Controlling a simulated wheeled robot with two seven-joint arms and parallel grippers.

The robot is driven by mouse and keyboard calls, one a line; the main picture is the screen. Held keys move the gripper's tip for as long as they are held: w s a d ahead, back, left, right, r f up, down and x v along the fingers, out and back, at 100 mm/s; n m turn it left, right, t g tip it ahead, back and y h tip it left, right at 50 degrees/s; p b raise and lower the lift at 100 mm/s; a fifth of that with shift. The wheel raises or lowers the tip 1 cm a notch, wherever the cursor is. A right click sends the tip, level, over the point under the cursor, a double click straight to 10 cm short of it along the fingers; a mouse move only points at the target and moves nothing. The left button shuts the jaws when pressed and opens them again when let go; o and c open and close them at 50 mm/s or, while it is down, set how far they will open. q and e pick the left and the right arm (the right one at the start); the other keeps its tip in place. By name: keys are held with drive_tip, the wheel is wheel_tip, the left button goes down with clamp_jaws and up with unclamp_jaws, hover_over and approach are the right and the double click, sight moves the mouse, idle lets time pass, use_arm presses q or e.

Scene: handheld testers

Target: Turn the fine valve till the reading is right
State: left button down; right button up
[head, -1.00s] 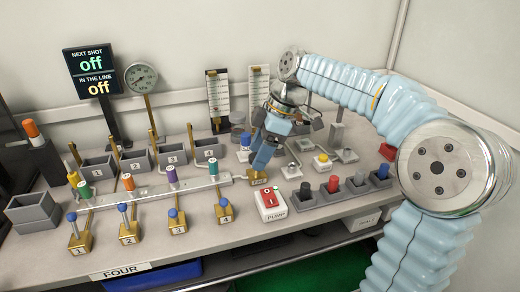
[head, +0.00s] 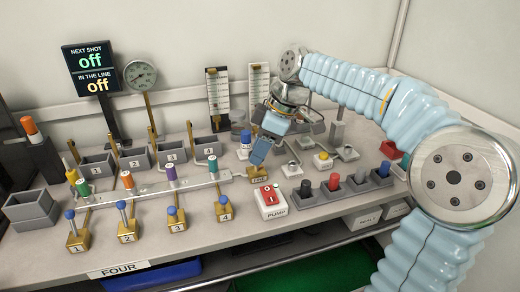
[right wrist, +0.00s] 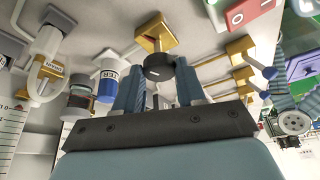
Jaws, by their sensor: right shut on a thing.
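The fine valve is a black knob on a small brass block (head: 257,182); the lettering on the block is too small to read. In the right wrist view the black knob (right wrist: 158,67) sits at the fingertips, with a white mark on its face. My right gripper (head: 257,163) comes down over it from above and is shut on the knob. A round dial gauge (head: 141,75) stands at the back, its needle too small to read. Two upright scale tubes (head: 218,100) stand behind the gripper. A sign (head: 90,71) reads "NEXT SHOT off, IN THE LINE off". My left gripper is out of view.
A pump box (head: 270,200) with a red switch stands just in front of the valve. A manifold bar (head: 155,188) with coloured knobs and several numbered brass valves (head: 179,222) lie left. A blue-capped bottle (head: 245,145) stands close behind the gripper. Sockets with coloured plugs (head: 333,190) stand right.

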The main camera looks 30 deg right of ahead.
drive_tip(key=m+t, duration=0.1)
drive_tip(key=m, duration=0.2)
drive_tip(key=shift+s+a+h+b, duration=0.1)
drive_tip(key=shift+h+b, duration=0.2)
drive_tip(key=shift+h, duration=0.1)
drive_tip(key=shift+a+m+t+h, duration=0.1)
drive_tip(key=shift+m+t+h, duration=0.4)
drive_tip(key=shift+m, duration=1.7)
drive_tip(key=shift+h, duration=0.3)
drive_tip(key=o, duration=1)
drive_tip(key=shift+g, duration=0.3)
drive_tip(key=shift+o, duration=0.2)
drive_tip(key=p+v, duration=0.1)
drive_tip(key=v, duration=1.3)
drive_tip(key=shift+s+f, duration=0.1)
drive_tip(key=shift+f, duration=0.05)
